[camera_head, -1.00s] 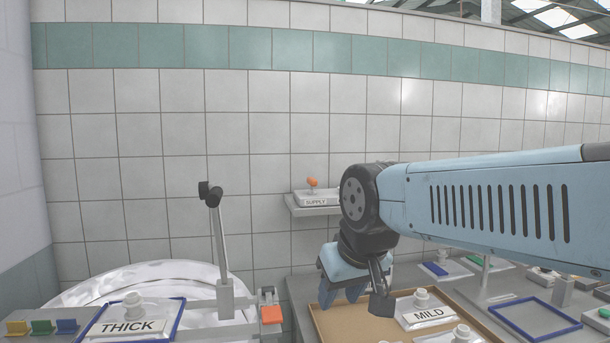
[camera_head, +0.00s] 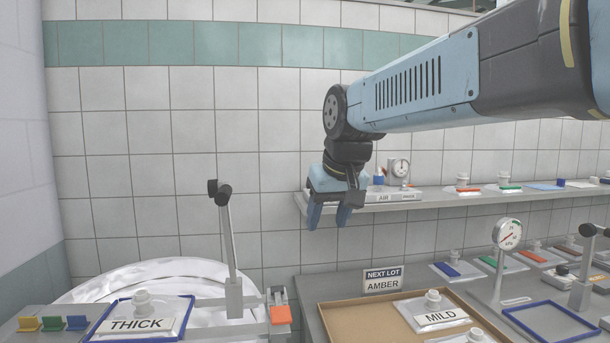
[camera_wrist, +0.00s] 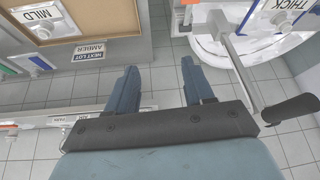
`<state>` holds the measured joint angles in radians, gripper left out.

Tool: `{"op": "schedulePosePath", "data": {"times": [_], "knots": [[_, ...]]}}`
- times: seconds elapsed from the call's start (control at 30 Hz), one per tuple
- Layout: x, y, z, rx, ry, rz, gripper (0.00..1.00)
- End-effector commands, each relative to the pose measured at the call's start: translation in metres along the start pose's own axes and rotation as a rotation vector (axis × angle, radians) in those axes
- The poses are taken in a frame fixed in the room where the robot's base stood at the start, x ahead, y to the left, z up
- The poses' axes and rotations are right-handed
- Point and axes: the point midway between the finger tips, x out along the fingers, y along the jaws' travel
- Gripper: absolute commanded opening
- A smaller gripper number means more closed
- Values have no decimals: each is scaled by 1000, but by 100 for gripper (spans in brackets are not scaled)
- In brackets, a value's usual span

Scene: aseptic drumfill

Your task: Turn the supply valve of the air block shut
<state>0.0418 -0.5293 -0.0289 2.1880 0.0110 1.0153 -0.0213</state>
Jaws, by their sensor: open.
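The air block (camera_head: 405,196) sits on the wall shelf, with a label reading AIR, a round gauge (camera_head: 400,168) and a small blue part (camera_head: 378,178) on it. Its supply valve and the SUPPLY label are hidden behind my gripper in the head view. My gripper (camera_head: 329,216) points down in front of the shelf's left end, its fingers apart with nothing between them. In the wrist view, my gripper (camera_wrist: 158,70) is open and empty above floor tiles, and the shelf edge lies at lower left.
Below stand a NEXT LOT AMBER sign (camera_head: 383,280), a tan tray (camera_head: 335,322) with a MILD container, and a gauge on a stand (camera_head: 507,236). An upright lever (camera_head: 228,235) rises left of my gripper, by a white drum (camera_head: 140,275).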

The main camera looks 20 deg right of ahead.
Motion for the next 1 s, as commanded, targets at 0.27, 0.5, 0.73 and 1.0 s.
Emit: {"op": "schedulePosePath", "data": {"times": [0.27,0.5,0.73,1.0], "knots": [[-21,31,-124,51,-25,19,52],[-23,65,-218,91,-46,41,52],[-14,98,-290,118,-62,63,52],[-5,117,-326,131,-73,77,52]]}}
